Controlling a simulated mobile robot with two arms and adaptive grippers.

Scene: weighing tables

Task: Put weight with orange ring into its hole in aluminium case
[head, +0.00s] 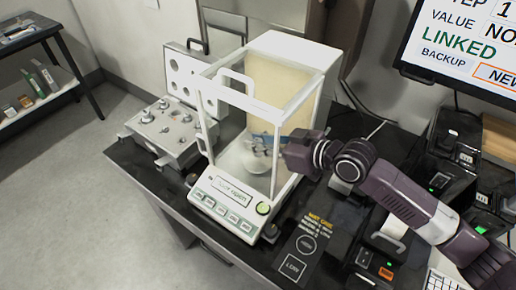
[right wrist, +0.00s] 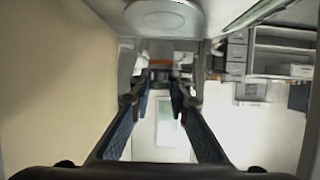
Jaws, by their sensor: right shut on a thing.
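My right gripper (head: 262,142) reaches into the glass chamber of the balance (head: 235,205) from the right. In the right wrist view the blue-padded fingers of my right gripper (right wrist: 160,78) are shut on a small weight with an orange ring (right wrist: 160,62). In the head view the held weight is too small and blurred behind the glass to make out. The round pan (right wrist: 163,16) shows in the right wrist view, apart from the fingertips. The open aluminium case (head: 186,152) stands left of the balance, with several metal weights in its base. My left gripper is out of view.
The chamber's frame and glass surround my right gripper. A separate shelf table (head: 30,45) is far left.

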